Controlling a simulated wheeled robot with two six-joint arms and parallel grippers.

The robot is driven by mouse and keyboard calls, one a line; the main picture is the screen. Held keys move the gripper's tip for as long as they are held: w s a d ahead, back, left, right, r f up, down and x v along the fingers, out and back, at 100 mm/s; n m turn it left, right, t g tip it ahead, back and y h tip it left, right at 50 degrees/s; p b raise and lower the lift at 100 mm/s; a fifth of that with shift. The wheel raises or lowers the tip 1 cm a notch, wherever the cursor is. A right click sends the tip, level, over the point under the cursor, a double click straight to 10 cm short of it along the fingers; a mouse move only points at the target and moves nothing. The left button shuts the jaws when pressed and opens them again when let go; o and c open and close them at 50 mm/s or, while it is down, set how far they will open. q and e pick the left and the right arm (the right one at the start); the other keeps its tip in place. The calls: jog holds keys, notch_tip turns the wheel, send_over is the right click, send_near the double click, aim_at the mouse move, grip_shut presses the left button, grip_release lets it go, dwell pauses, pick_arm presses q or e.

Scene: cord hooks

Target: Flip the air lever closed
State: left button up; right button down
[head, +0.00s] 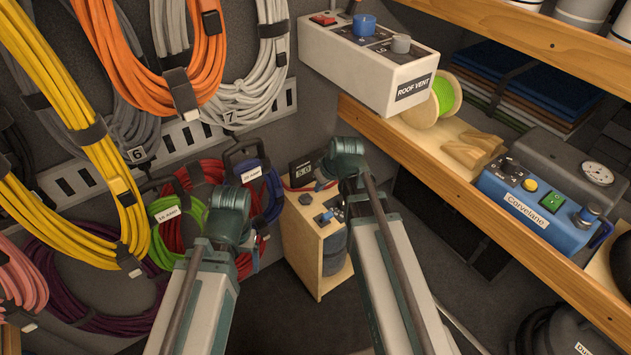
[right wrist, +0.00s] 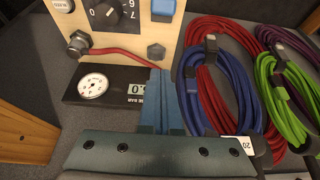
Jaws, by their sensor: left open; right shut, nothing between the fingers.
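A light wooden unit (head: 318,255) stands on the floor ahead, with a control panel on top. In the right wrist view its panel (right wrist: 135,45) carries a black knob (right wrist: 105,14), a blue part (right wrist: 163,9) cut by the frame edge and a red hose (right wrist: 125,52). I cannot tell which part is the air lever or how it is set. My right gripper (head: 338,172) is at the unit; its closed fingers (right wrist: 160,100) are empty and lie just short of the panel edge. My left gripper (head: 232,203) is open and empty, left of the unit; its fingertips are hard to see.
A black gauge box (right wrist: 112,86) sits beside the panel. Coiled cords (head: 185,215) hang on the wall behind my left gripper. A white roof vent box (head: 365,65) juts out above my right gripper.

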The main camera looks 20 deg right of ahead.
pick_arm(q)
notch_tip(320, 180, up, 4)
jog(key=shift+f+p, duration=0.25)
jog(key=shift+p, duration=0.95)
pick_arm(e)
jog(key=s+r, duration=0.1)
jog(key=s+d+r, duration=0.1)
jog(key=s+r, duration=0.1)
jog(key=shift+s+r, duration=0.15)
jog(key=shift+r, duration=0.05)
jog(key=s+a+f+g+h, duration=0.25)
jog(key=s+a+g, duration=0.25)
jog(key=s+a, duration=0.95)
pick_arm(q)
notch_tip(320, 180, up, 14)
jog(key=p, duration=1.4)
jog(key=shift+r, duration=0.25)
pick_arm(e)
notch_tip(320, 180, up, 15)
jog(key=shift+w+d, duration=0.25)
jog(key=shift+h, duration=0.25)
